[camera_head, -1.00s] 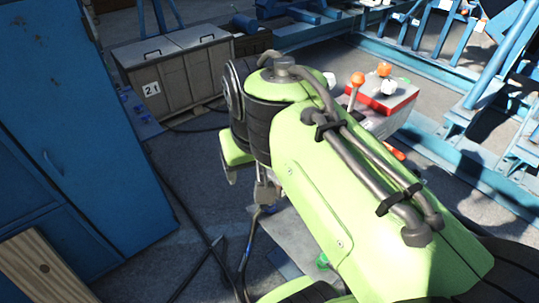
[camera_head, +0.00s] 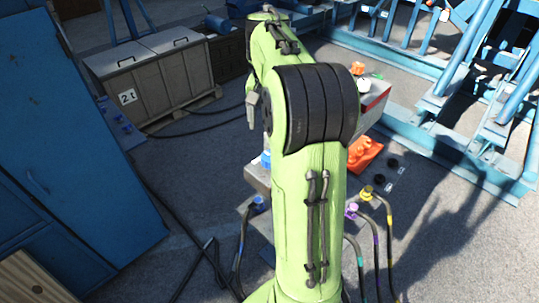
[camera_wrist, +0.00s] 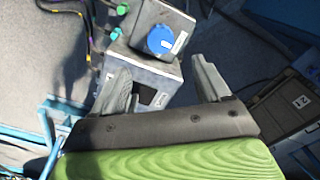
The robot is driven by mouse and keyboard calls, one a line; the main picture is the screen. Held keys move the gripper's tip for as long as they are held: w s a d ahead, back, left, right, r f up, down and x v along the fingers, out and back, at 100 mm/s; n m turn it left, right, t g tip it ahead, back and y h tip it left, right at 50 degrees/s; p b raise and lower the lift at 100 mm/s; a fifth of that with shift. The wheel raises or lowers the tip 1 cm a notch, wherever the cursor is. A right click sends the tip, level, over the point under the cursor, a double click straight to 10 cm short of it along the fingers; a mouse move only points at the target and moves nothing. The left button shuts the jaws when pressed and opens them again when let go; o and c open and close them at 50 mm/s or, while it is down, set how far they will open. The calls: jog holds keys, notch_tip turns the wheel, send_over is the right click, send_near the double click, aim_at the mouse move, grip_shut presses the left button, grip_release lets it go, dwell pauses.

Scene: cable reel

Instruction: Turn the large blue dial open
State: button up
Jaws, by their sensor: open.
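The large blue dial (camera_wrist: 160,39) sits on the face of a grey box (camera_wrist: 150,68) in the wrist view, a pale label beside it. My gripper (camera_wrist: 159,65) is open and empty. Its two fingers stand apart on either side of the box in the picture, their tips lower in the picture than the dial. I cannot tell how far they are from it. In the head view a blue part (camera_head: 266,158), perhaps the dial, shows at the left edge of my arm. My arm hides most of the box there.
Coloured plugs with cables, yellow (camera_head: 366,193) and purple (camera_head: 351,209), stand right of my arm. A blue cabinet (camera_head: 60,150) is at left. Blue steel frames (camera_head: 470,90) fill the right. Cables lie on the floor.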

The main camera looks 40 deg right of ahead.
notch_tip(320, 180, down, 12)
jog(key=shift+w+d+f+b, duration=0.1)
jog(key=shift+f+b, duration=0.05)
jog(key=shift+b, duration=0.4)
jog(key=c, duration=1)
jog(key=shift+c, duration=0.2)
